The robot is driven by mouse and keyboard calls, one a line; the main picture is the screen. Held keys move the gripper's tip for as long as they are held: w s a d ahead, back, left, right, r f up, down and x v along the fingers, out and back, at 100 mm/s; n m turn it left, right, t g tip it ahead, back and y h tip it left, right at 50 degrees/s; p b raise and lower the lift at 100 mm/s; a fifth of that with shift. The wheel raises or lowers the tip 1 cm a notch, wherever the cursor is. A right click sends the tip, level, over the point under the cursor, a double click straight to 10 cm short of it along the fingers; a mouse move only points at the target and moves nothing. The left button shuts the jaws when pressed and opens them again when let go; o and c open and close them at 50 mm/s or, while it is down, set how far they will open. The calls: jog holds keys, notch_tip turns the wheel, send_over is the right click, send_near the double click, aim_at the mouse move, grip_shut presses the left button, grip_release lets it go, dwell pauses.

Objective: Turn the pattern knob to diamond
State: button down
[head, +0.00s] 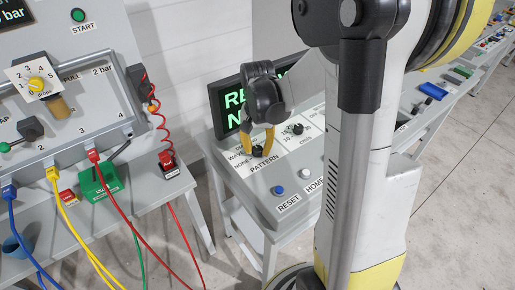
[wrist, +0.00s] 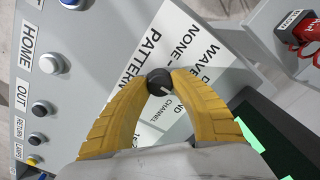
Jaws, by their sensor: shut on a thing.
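The pattern knob (wrist: 159,81) is small, round and black, on a white label plate (wrist: 193,40) marked PATTERN, NONE and WAVE. Other position words are partly covered by the fingers; the word diamond is not fully readable. A short white mark shows on the knob's lower right in the wrist view, but I cannot tell which setting it points to. My gripper (wrist: 158,84) has its two yellow fingers closed on opposite sides of the knob. In the head view my gripper (head: 262,146) comes down onto the panel, and its fingers largely hide the knob.
A second black knob (head: 297,129), marked cm/s, sits to the right. A blue RESET button (head: 279,190) and a white HOME button (head: 305,173) lie on the near panel. A green-lettered screen (head: 229,106) stands behind. A red-hosed block (head: 168,164) is on the left bench.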

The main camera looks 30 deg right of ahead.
aim_at(257, 148)
dwell(0.3)
jog(key=c, duration=1.1)
grip_release()
notch_tip(257, 148, up, 12)
jog(key=shift+r, duration=0.1)
